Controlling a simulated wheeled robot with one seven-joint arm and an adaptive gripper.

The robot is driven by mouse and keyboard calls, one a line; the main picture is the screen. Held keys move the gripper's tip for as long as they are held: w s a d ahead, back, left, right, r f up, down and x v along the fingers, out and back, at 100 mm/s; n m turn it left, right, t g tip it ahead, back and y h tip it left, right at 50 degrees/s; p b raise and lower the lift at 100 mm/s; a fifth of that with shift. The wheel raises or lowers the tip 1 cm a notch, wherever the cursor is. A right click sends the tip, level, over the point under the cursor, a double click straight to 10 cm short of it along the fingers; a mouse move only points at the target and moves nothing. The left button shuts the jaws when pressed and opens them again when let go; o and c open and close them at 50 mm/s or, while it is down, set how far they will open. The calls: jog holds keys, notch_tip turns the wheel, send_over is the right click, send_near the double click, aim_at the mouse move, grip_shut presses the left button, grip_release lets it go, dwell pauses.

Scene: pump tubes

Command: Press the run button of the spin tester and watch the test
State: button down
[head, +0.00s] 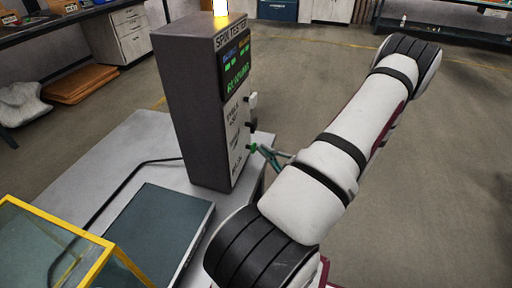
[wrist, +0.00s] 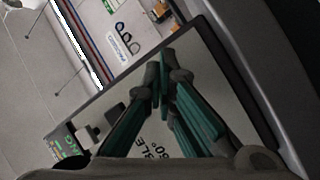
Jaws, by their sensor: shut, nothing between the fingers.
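The spin tester (head: 190,110) is a tall dark box standing on a grey bench top. Its screen (head: 236,66) shows green and blue text, too small to read surely. Below it a light panel (head: 238,140) carries printed labels and small dark controls along its right edge. My gripper (head: 258,148) has its green fingers shut and empty, close to the lower right of this panel. In the wrist view the fingers (wrist: 165,62) lie over the pale panel and hide part of its lettering. Whether they touch a control, and which one is the run button, I cannot tell.
A lamp (head: 220,8) glows yellow on the tester's top. A flat grey-topped box (head: 155,225) and a yellow-framed clear cover (head: 60,235) stand at the near left. A black cable (head: 120,182) crosses the bench. Open floor (head: 440,170) lies to the right.

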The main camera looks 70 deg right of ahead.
jog(key=shift+s, duration=0.65)
jog(key=s, duration=0.1)
jog(key=s+p, duration=0.1)
jog(key=s, duration=0.1)
jog(key=s+p, duration=0.1)
jog(key=shift+s+d, duration=0.25)
jog(key=shift+s, duration=0.25)
dwell(0.5)
